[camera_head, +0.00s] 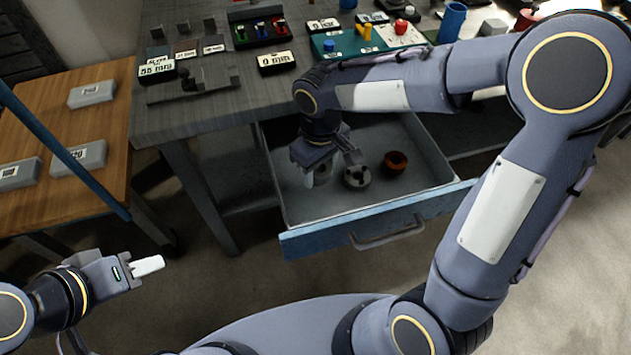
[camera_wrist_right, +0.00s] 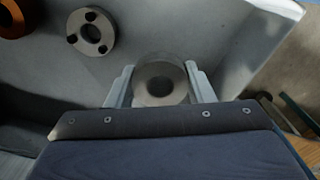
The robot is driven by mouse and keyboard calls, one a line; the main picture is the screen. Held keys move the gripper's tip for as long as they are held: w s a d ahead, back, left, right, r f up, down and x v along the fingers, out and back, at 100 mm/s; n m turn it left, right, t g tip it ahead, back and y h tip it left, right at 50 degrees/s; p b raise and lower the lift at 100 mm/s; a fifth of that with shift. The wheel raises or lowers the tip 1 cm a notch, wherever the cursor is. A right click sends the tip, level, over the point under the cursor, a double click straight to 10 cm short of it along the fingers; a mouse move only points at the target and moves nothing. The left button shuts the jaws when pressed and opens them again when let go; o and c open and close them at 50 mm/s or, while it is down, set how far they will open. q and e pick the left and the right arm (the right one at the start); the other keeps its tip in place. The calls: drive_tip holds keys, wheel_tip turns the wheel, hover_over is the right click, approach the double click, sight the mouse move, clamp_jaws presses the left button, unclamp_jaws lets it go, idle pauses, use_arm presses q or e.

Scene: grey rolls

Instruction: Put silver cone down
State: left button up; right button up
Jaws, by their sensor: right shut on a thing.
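The silver cone (camera_wrist_right: 161,70), a round grey metal piece with a dark hole in its end, sits between the two fingers of my right gripper (camera_head: 325,168). That gripper is shut on it and reaches down into the left part of the open drawer (camera_head: 425,205). In the head view the cone (camera_head: 321,176) is partly hidden by the gripper. I cannot tell whether it touches the drawer floor. My left gripper (camera_head: 148,266) is out over the floor at the lower left, its pale fingers together and nothing seen in them.
A grey flange with holes (camera_head: 357,176) and a copper-coloured ring (camera_head: 396,161) lie in the drawer, right of the cone in the head view. The drawer's blue front (camera_head: 310,242) and side walls bound the space. Trays and labels cover the grey workbench (camera_head: 190,110) above.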

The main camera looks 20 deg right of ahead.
sight(315, 191)
drive_tip(key=shift+a+f+b, duration=0.25)
drive_tip(key=shift+f+b, duration=0.05)
drive_tip(key=shift+f, duration=0.7)
drive_tip(key=shift+a+f+b, duration=0.2)
drive_tip(key=shift+f+b, duration=0.05)
drive_tip(key=shift+f, duration=0.75)
drive_tip(key=shift+f, duration=0.25)
drive_tip(key=o, duration=1.2)
drive_tip(key=shift+r, duration=0.1)
drive_tip(key=shift+c, duration=0.2)
drive_tip(key=shift+r, duration=0.5)
wheel_tip(315, 191, up, 11)
drive_tip(key=p, duration=0.3)
drive_tip(key=shift+r, duration=0.2)
